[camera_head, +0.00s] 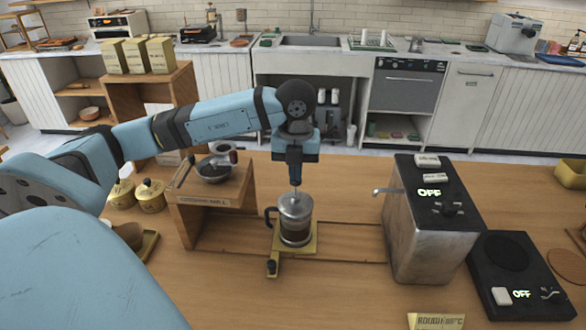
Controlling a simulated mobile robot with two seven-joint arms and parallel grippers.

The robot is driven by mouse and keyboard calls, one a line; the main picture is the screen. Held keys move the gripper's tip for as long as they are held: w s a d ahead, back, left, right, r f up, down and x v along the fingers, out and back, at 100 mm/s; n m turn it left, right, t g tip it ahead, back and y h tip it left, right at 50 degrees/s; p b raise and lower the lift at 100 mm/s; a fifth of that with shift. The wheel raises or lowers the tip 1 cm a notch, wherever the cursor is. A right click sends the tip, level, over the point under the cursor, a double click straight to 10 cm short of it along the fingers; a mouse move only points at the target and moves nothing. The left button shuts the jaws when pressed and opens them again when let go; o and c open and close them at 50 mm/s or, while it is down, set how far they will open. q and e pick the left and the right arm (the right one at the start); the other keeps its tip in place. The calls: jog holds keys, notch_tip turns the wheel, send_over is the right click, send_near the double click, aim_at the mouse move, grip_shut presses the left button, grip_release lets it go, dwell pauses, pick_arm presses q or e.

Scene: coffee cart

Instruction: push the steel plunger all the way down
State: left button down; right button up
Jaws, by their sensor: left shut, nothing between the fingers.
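The French press (306,228) stands upright on a small yellow stand on the wooden counter. It has a metal lid, a dark handle on its left and dark contents in its lower part. The steel plunger (295,190) shows as a short thin stem above the lid. My left gripper (295,182) points straight down over the press, shut and empty, with its fingertips at the top of the plunger. I cannot tell for sure whether they touch it. The fingertips partly hide the plunger's top. My right gripper is out of view.
A wooden shelf with a bowl (214,172) stands left of the press, near yellow lidded pots (150,194). A steel boiler (425,235) marked OFF stands to the right, beside a black hot plate (515,285). A yellow card (436,321) lies in front. The counter before the press is clear.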

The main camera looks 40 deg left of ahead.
pick_arm(q)
jog(key=shift+f+b, duration=1.2)
jog(key=shift+f, duration=0.4)
jog(key=shift+r, duration=0.1)
jog(key=shift+r+p, duration=2.6)
jog(key=shift+r, duration=1.4)
jog(key=shift+s+f, duration=0.1)
